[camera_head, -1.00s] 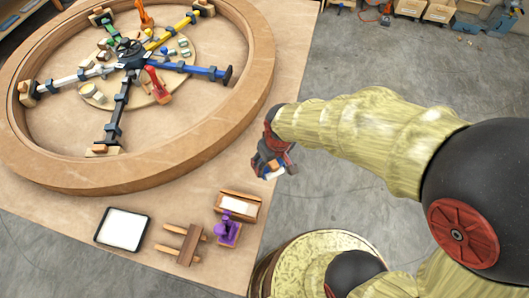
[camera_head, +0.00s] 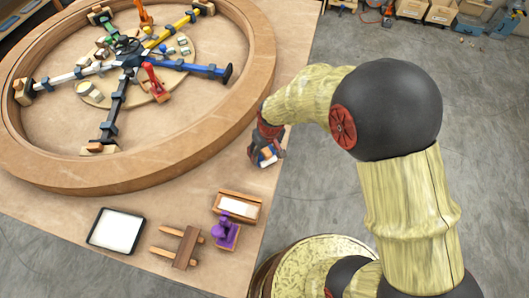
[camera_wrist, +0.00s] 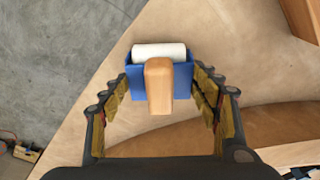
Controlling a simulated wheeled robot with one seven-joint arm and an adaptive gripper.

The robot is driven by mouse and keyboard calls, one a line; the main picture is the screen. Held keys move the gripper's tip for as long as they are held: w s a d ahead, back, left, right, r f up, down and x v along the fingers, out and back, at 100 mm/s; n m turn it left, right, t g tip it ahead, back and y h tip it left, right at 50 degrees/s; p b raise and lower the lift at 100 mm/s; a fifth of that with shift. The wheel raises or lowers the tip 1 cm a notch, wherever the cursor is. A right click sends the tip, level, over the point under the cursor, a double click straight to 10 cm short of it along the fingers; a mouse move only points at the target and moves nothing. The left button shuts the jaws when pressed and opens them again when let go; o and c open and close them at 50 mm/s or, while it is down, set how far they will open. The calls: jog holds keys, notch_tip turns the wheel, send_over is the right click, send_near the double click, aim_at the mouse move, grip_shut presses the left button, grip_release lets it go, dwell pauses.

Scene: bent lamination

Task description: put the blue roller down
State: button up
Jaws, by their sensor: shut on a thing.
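The blue roller (camera_wrist: 183,80) has a blue frame, a white cylinder and a wooden handle pointing toward the wrist camera. My gripper (camera_wrist: 162,90) is shut on it, with a finger pad at each side of the blue frame. In the head view my gripper (camera_head: 268,148) is above the table's right edge, right of the large wooden ring. The roller (camera_head: 267,156) shows there as a small blue and white patch, partly hidden by the gripper.
On the table (camera_head: 60,228) stand a black-rimmed white tray (camera_head: 117,230), a wooden rack (camera_head: 187,247), a wooden box with a white inside (camera_head: 238,206) and a purple tool (camera_head: 225,233). The large wooden ring (camera_head: 190,155) surrounds a coloured-arm clamp fixture (camera_head: 130,62). Bare table lies between ring and box.

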jog(key=shift+f, duration=0.15)
jog(key=shift+f, duration=0.4)
jog(key=shift+s+f+b, duration=0.15)
jog(key=shift+f+b, duration=0.15)
jog(key=shift+c, duration=1.2)
jog(key=o, duration=1.6)
jog(key=shift+r, duration=0.1)
jog(key=shift+c, duration=0.2)
jog(key=shift+w+r+p, duration=0.2)
jog(key=shift+r+p, duration=0.2)
jog(key=shift+r, duration=0.2)
jog(key=r+p, duration=0.1)
jog(key=r, duration=0.3)
jog(key=s+r+p, duration=0.1)
jog(key=r, duration=0.3)
jog(key=s+d+r+p, duration=0.1)
jog(key=r, duration=0.3)
